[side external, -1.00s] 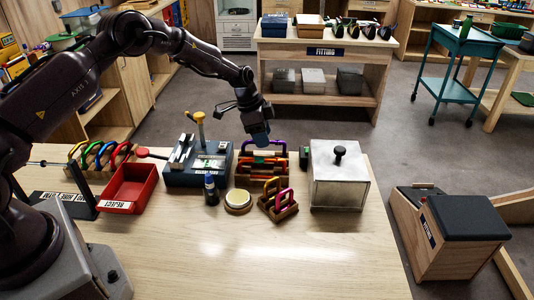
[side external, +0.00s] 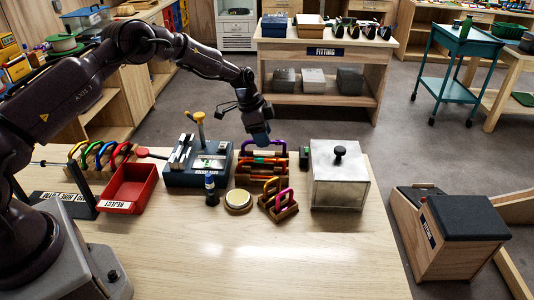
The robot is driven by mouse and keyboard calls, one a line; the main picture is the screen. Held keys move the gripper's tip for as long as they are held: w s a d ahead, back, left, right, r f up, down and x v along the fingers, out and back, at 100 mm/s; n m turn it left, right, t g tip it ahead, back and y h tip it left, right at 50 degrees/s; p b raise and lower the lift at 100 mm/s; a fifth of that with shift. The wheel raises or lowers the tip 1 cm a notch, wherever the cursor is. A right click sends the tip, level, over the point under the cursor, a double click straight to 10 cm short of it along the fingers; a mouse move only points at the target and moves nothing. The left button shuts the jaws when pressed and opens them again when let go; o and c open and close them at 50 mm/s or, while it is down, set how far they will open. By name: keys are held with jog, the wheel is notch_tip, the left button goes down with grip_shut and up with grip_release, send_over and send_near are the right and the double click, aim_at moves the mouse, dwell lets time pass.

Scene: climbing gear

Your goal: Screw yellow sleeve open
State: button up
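A wooden rack (side external: 246,181) near the middle of the bench holds several coloured carabiners, among them a purple one (side external: 280,144) at the back and red-orange and green parts in front of it. A smaller wooden rack (side external: 286,213) in front holds a pink carabiner (side external: 284,194) and an orange-yellow one (side external: 270,186). I cannot tell which piece is the yellow sleeve at this size. My gripper (side external: 261,139) points down at the back of the larger rack, close to the purple carabiner. Its fingertips are too small and dark to show whether they are open or hold anything.
A dark blue fixture (side external: 180,177) with a yellow-topped post stands left of the rack. A red reject tray (side external: 130,186), a dark bottle (side external: 211,190) and a round pale-topped disc (side external: 238,200) are nearby. A clear-sided box (side external: 340,188) stands right. The front of the bench is clear.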

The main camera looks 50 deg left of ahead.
jog(key=shift+f, duration=1.05)
jog(key=shift+s+d, duration=0.5)
jog(key=shift+r, duration=0.15)
jog(key=shift+d+r, duration=0.1)
jog(key=shift+r, duration=1.15)
